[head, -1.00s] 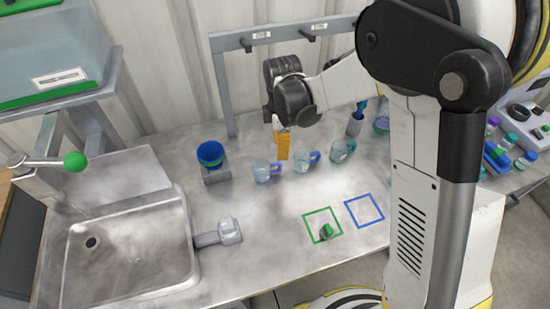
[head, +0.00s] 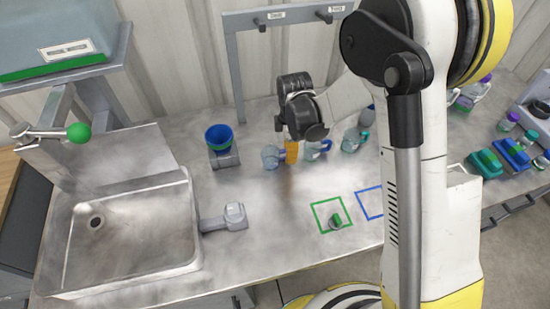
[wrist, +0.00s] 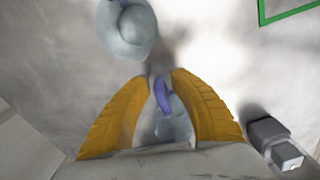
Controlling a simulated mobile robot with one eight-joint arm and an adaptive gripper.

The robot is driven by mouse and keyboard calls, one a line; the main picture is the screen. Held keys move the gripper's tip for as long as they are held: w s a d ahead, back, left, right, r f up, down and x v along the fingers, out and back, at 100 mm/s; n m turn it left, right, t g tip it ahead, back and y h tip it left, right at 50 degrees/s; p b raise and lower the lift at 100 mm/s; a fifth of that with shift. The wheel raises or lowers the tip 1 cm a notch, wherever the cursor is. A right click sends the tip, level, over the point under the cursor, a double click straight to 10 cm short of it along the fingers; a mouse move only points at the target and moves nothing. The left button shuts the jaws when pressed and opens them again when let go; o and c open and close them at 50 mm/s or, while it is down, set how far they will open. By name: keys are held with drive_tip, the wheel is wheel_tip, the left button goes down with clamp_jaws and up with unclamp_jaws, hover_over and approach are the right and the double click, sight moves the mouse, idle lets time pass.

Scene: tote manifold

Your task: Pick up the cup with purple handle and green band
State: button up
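A clear cup with a purple handle (head: 270,157) stands on the counter, leftmost of a row of three. In the wrist view its purple handle (wrist: 162,97) lies between my fingers, with the cup body below it. I cannot make out a green band on it. My gripper (wrist: 162,74) is open, with one yellow finger on each side of the handle and small gaps showing. In the head view my gripper (head: 291,157) points down just right of this cup. The middle cup (head: 313,152), with a blue-purple handle, is close on the right; it also shows in the wrist view (wrist: 126,30).
A third cup with a teal handle (head: 352,141) stands farther right. A grey fixture (head: 228,218) and a green square outline (head: 317,219) are nearer the front. A grey rack (head: 237,70) stands behind.

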clamp_jaws()
drive_tip(key=shift+r, duration=0.1)
